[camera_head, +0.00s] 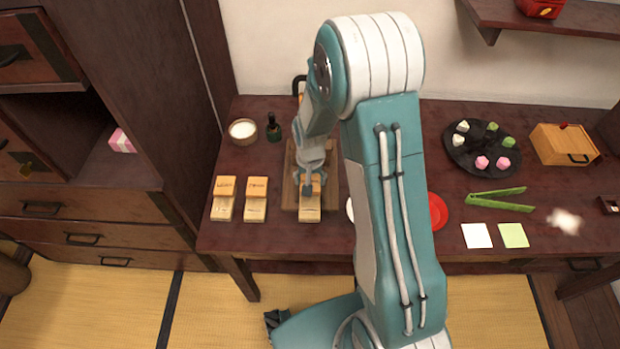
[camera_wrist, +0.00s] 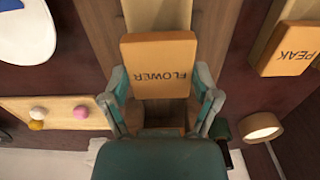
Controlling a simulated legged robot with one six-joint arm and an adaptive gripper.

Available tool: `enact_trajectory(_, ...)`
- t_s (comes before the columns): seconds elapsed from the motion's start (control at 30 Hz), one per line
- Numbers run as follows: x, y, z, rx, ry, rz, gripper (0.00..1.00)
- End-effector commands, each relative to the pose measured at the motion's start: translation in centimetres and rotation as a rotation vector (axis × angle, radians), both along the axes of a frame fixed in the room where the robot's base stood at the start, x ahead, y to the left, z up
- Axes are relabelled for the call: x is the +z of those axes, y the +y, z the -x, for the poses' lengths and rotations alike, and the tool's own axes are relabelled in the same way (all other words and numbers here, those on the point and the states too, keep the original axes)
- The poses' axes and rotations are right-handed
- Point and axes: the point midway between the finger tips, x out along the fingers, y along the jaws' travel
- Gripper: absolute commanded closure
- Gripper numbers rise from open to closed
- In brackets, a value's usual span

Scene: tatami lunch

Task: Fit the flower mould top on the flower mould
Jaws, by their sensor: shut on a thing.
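The flower mould top is a light wooden block marked FLOWER (camera_wrist: 160,65), upright in lettering only when read from the far side. My gripper (camera_wrist: 163,100) is shut on its sides, with one finger at each edge. In the head view my gripper (camera_head: 310,187) is over the wooden tray (camera_head: 289,190). The flower mould, a paler wooden piece (camera_head: 309,214), shows at the tray's front just below the gripper; its pale end (camera_wrist: 156,12) also shows beyond the top in the wrist view. Whether the top touches the mould or hovers over it, I cannot tell.
Two similar wooden moulds (camera_head: 223,209) (camera_head: 255,209) stand left of the tray; one top reads PEAK (camera_wrist: 292,50). A white-filled bowl (camera_head: 243,130) and dark bottle (camera_head: 273,128) are behind. Right are a red plate (camera_head: 437,211), green tongs (camera_head: 498,199) and a dark sweets plate (camera_head: 467,164).

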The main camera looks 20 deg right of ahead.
Motion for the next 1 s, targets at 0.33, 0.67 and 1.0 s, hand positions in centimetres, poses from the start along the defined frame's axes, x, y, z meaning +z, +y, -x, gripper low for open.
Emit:
enact_trajectory(0.33, -0.4, 0.0, 0.0, 0.000, 0.000, 0.000, 0.00)
enact_trajectory(0.67, -0.4, 0.0, 0.0, 0.000, 0.000, 0.000, 0.00)
enact_trajectory(1.0, 3.3, 0.0, -0.1, 0.000, -0.006, 0.000, 0.00)
